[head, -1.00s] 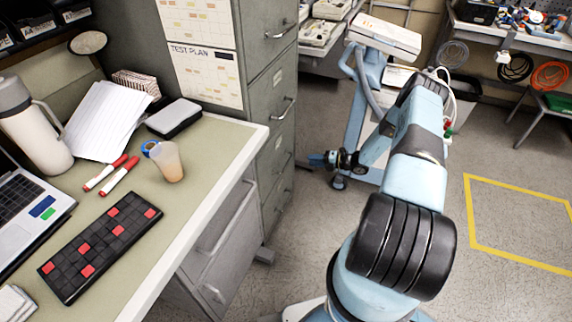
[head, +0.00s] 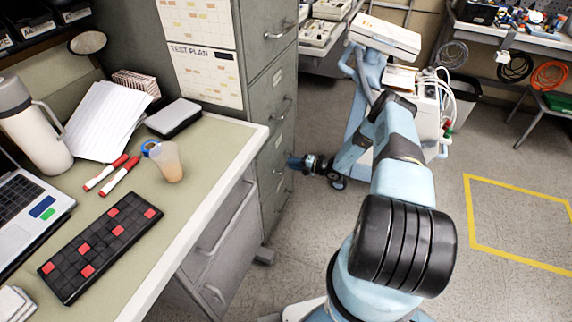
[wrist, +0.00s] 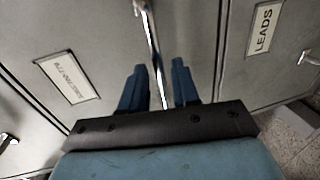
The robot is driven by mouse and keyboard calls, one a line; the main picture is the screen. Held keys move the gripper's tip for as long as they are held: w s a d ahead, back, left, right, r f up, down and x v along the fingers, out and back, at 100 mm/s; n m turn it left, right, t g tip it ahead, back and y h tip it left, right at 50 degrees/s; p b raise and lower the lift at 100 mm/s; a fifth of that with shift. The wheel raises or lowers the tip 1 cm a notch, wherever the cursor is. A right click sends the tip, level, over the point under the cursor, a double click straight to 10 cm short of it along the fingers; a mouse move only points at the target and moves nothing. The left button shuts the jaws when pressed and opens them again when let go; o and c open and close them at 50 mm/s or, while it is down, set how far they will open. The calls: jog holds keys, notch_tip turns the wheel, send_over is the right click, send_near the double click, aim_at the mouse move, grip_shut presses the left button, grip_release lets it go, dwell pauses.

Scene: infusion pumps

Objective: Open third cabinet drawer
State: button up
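The tall grey cabinet (head: 262,120) stands beyond the desk's right end, with a column of drawers and bar handles. In the head view my gripper (head: 292,162) is at the cabinet's front, level with the third drawer handle from the top, and hides most of it. In the wrist view the two blue fingers of my gripper (wrist: 160,84) are apart, with a metal bar handle (wrist: 152,48) running between them. I see gaps beside the bar, so the fingers do not grip it. The drawer fronts look closed.
A desk (head: 215,205) with a cup (head: 167,163) and laptop is on the left. A blue wheeled cart (head: 362,75) stands behind my arm. Another handle (wrist: 308,58) and a LEADS label (wrist: 264,28) show nearby.

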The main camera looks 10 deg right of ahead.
jog(key=shift+x, duration=1.45)
jog(key=shift+c, duration=0.4)
grip_shut()
